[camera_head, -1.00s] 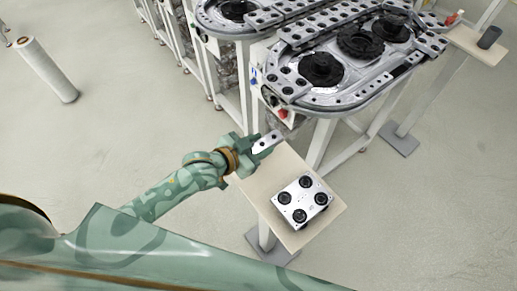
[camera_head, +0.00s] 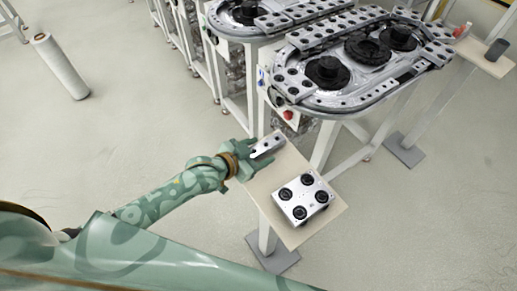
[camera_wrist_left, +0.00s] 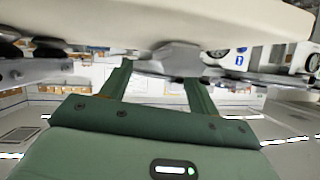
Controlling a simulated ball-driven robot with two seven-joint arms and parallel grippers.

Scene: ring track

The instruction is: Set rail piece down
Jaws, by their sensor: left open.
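The rail piece (camera_head: 267,145) is a short silver bar with dark holes. In the head view it lies at the far left corner of the small beige side table (camera_head: 318,228). My left gripper (camera_head: 249,157), green, is at the near left end of the piece with its jaws open. In the left wrist view the two green fingers (camera_wrist_left: 159,78) stand apart. A grey shape beyond their tips, against a beige surface, may be the piece, but it is blurred. My right gripper is not in view.
A silver block with several black discs (camera_head: 304,198) sits on the same table, nearer me. The ring track (camera_head: 358,62) stands behind it on a white frame. A small shelf (camera_head: 484,52) holds a dark cylinder at the right. Open floor lies to the left.

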